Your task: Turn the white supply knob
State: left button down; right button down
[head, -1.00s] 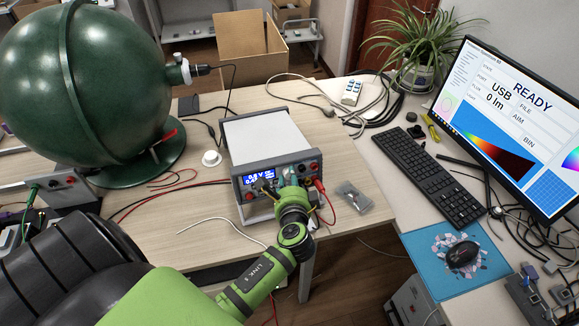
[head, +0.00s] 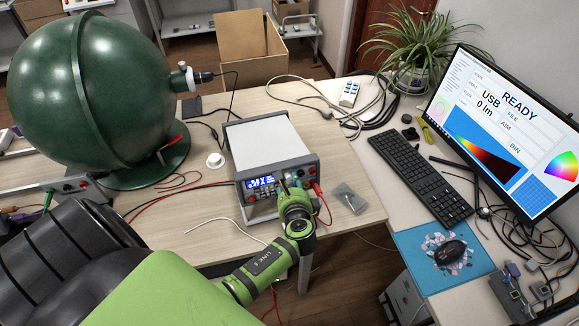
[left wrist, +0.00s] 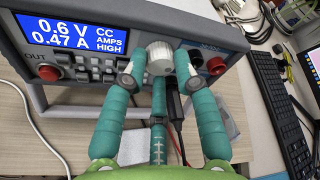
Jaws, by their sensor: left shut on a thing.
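The power supply (head: 262,141) is a grey box on the wooden table, with a lit blue display. In the left wrist view the display (left wrist: 69,35) reads 0.6 V, 0.47 A, CC, AMPS HIGH. The white supply knob (left wrist: 160,56) is on the front panel, right of the display. In the head view my left gripper (head: 292,188) is in front of the panel and hides the knob. My right gripper is not in view.
Red and black leads plug in beside the knob; a red socket (left wrist: 216,66) is close to the right finger. A green sphere (head: 90,85) stands at the left. A small clear bag (head: 349,197) lies right of the supply. A keyboard (head: 420,178) and monitor are farther right.

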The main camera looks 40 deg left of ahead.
pick_arm(q)
jog(key=shift+w+r, duration=0.15)
jog(key=c, duration=1)
grip_release()
jog(key=shift+d, duration=0.1)
jog(key=v, duration=1.2)
